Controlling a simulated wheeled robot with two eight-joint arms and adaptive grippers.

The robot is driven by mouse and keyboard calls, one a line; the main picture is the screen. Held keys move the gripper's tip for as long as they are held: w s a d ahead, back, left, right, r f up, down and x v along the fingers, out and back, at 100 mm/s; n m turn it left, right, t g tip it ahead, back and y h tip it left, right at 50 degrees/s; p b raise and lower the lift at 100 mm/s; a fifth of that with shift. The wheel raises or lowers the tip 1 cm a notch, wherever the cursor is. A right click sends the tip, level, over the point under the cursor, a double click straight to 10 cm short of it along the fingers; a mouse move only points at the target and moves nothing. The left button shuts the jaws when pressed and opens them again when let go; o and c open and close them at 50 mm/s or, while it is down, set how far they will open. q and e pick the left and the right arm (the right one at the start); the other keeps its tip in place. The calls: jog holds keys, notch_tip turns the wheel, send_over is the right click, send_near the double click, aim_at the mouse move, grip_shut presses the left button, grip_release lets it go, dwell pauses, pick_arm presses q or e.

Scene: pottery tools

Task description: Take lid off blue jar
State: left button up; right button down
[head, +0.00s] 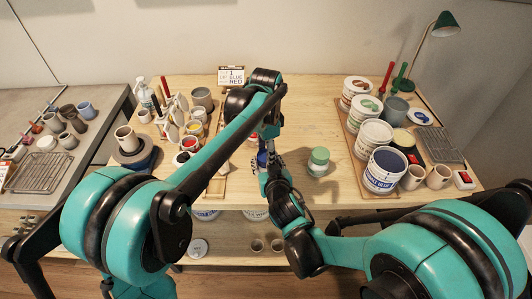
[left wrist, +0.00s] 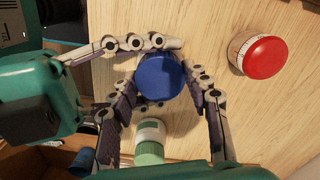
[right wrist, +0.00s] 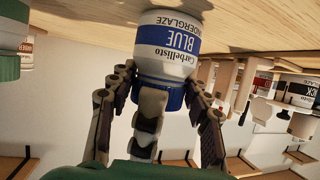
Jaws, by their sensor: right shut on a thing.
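The blue jar (right wrist: 170,50) stands on the table, its label reading "BLUE" upside down in the right wrist view. Its round blue lid (left wrist: 160,77) is on it, seen from above in the left wrist view. In the head view, only a bit of blue (head: 262,159) shows between my arms. My right gripper (right wrist: 158,80) is shut on the jar from the side. My left gripper (left wrist: 160,85) is above the jar, its fingers spread on either side of the lid; whether they touch it is unclear.
A green-lidded jar (head: 318,161) stands close right of the blue jar. A red-lidded jar (left wrist: 262,55) is also near. Large paint tubs (head: 383,172) fill the table's right side, and tools and cups (head: 190,142) its left. The table's back middle (head: 315,100) is clear.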

pick_arm(q)
jog(key=shift+s+n, duration=0.1)
jog(key=shift+n, duration=1.4)
jog(key=o, duration=1.3)
notch_tip(320, 180, up, 4)
jog(key=shift+r, duration=0.2)
jog(key=shift+c, duration=0.6)
notch_tip(320, 180, up, 3)
jog(key=m, duration=0.3)
jog(key=shift+r, duration=0.1)
jog(key=shift+f, duration=3.85)
